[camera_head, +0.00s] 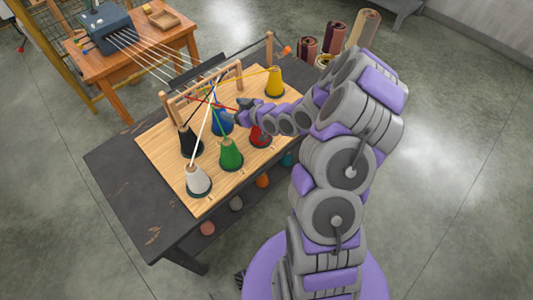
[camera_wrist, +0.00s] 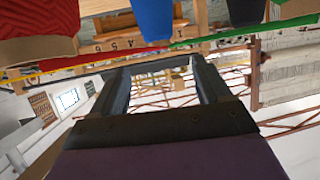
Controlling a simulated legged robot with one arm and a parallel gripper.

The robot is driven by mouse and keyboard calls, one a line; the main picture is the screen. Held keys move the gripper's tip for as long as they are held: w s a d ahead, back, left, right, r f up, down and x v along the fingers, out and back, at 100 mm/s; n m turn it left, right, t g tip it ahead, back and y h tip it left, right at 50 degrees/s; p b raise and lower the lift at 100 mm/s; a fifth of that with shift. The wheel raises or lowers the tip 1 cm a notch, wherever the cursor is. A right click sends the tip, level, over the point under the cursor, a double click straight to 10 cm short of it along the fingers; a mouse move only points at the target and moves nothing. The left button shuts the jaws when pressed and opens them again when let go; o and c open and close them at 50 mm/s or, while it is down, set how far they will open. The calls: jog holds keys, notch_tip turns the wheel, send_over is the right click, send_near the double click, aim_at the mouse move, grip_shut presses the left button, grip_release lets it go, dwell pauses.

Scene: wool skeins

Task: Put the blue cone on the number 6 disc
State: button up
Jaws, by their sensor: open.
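The blue cone (camera_head: 221,122) stands upright on the wooden board (camera_head: 163,147), between the black cone (camera_head: 190,146) and my gripper (camera_head: 243,110). My gripper is open and empty, just right of the blue cone's upper part. In the wrist view, the blue cone (camera_wrist: 153,18) shows at the top, inverted and beyond the fingers; my gripper (camera_wrist: 163,68) has a clear gap between its fingers.
Red (camera_head: 260,136), green (camera_head: 231,155), white (camera_head: 198,181) and yellow (camera_head: 275,82) cones crowd the board. Coloured strands run from the cones over a wooden frame (camera_head: 205,92) behind them. A small table (camera_head: 135,58) stands at the back left. Rolls (camera_head: 363,27) stand at the back.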

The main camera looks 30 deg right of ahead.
jog(key=s+a+r+m+g+h, duration=0.1)
jog(key=s+r+g, duration=0.3)
jog(key=s, duration=1)
jog(key=s+a+r+m+g+h, duration=0.2)
jog(key=s+r+g, duration=0.3)
jog(key=s, duration=1)
jog(key=s+a+r+m+g+h, duration=0.1)
jog(key=s+r+m+g+h, duration=0.1)
jog(key=s+r, duration=0.7)
jog(key=s+g+h, duration=0.1)
jog(key=s+g, duration=0.1)
jog(key=s, duration=0.4)
jog(key=shift+s+a+r+g, duration=0.15)
jog(key=shift+a+g, duration=0.25)
